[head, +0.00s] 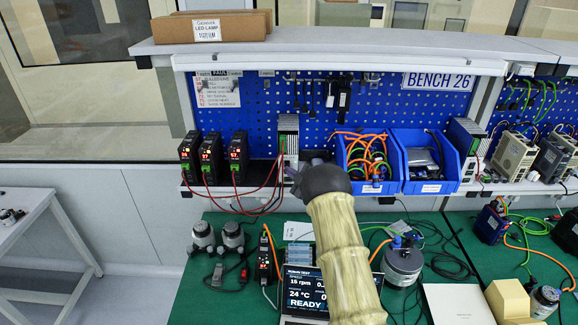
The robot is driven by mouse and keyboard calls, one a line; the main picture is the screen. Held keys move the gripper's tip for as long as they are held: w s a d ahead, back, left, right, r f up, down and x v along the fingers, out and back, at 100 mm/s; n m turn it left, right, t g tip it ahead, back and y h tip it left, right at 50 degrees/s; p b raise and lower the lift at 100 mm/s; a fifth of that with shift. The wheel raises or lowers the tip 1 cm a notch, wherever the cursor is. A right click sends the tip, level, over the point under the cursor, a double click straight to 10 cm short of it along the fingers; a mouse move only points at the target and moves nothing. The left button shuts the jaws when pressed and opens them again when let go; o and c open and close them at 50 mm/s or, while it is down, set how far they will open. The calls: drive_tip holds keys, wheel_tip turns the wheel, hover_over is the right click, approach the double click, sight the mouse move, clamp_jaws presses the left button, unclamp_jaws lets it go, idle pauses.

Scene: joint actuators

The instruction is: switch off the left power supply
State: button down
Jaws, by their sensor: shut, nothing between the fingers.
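Three black power supplies with red lit displays stand in a row on the shelf at the left of the blue pegboard. The left power supply (190,157) is leftmost, the middle one (211,158) is beside it, and the right one (239,156) stands a little apart. All three displays look lit. Their switches are too small to make out. My gripper (292,174) is shut and empty, right of the three supplies, in front of the shelf near a pale upright module (289,138). My arm hides part of the shelf and bench.
Red and black cables (262,196) hang in front of the shelf between the supplies and my gripper. Blue bins (425,187) stand to the right. Below, the green bench (205,290) carries motors, a small black unit (265,258) and a display (303,285).

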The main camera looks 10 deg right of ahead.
drive_tip(key=shift+w+f+b, duration=0.1)
drive_tip(key=shift+w+b, duration=0.2)
drive_tip(key=shift+b, duration=0.1)
drive_tip(key=shift+w+d+b, duration=0.2)
drive_tip(key=shift+w+b, duration=0.15)
drive_tip(key=shift+w, duration=0.05)
idle(0.7)
drive_tip(key=shift+s+a, duration=0.2)
drive_tip(key=shift+s, duration=0.45)
drive_tip(key=shift+s+b, duration=0.1)
drive_tip(key=shift+b, duration=0.2)
drive_tip(key=s, duration=0.1)
drive_tip(key=s+a, duration=0.1)
drive_tip(key=s, duration=0.1)
drive_tip(key=s+b, duration=0.1)
drive_tip(key=shift+s+a, duration=0.25)
drive_tip(key=shift+a, duration=0.05)
